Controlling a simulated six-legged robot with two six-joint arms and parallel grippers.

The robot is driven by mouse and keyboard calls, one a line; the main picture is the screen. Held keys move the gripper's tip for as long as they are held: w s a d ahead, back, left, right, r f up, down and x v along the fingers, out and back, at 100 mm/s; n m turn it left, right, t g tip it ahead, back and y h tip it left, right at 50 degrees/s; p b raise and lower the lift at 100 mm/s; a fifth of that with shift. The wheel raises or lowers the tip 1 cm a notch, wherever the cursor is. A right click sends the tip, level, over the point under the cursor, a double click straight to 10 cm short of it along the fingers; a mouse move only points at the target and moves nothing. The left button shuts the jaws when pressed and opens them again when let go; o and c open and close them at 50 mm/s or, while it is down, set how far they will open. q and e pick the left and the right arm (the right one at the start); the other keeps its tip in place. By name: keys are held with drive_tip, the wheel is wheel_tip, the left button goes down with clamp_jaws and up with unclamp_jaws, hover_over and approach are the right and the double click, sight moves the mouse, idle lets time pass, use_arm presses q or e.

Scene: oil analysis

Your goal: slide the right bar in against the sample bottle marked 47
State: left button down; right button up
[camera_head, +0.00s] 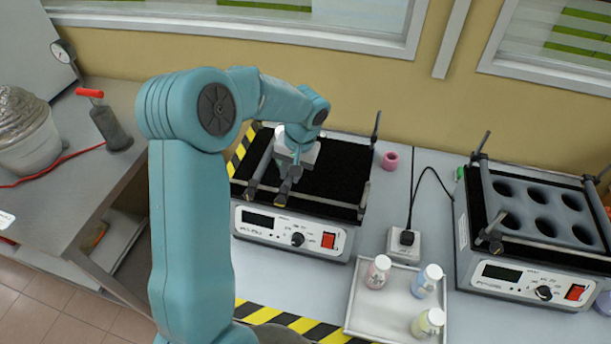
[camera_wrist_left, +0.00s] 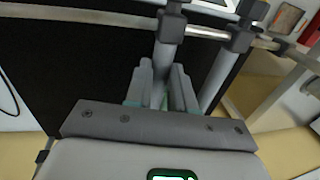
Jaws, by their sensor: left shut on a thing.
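The shaker (camera_head: 291,237) with a black top mat (camera_head: 328,178) stands at the middle of the bench. Two grey bars cross its top close together near the left side. My left gripper (camera_head: 287,172) points down over the mat, shut on the right bar (camera_wrist_left: 167,52). The left bar (camera_wrist_left: 222,72) lies just beside it. No bottle shows between them. Three capped bottles, pink (camera_head: 378,272), blue (camera_head: 427,281) and yellow (camera_head: 428,323), stand in a tray apart from the shaker. Their label numbers are too small to read. My right gripper is not in view.
The white tray (camera_head: 357,318) sits right of the shaker's front. A second device (camera_head: 535,283) with round wells stands far right. A power socket (camera_head: 403,243) with a cable and a small pink object (camera_head: 390,160) lie between. The mat's right part is clear.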

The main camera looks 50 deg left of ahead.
use_arm(q)
drive_tip(key=shift+a+r, duration=0.1)
drive_tip(key=shift+a, duration=0.1)
drive_tip(key=c, duration=1)
unclamp_jaws()
drive_tip(key=shift+o, duration=0.2)
wheel_tip(320, 180, up, 16)
drive_tip(key=w+d, duration=0.1)
drive_tip(key=d, duration=0.1)
drive_tip(key=shift+w+d, duration=0.35)
drive_tip(key=shift+s+d, duration=0.1)
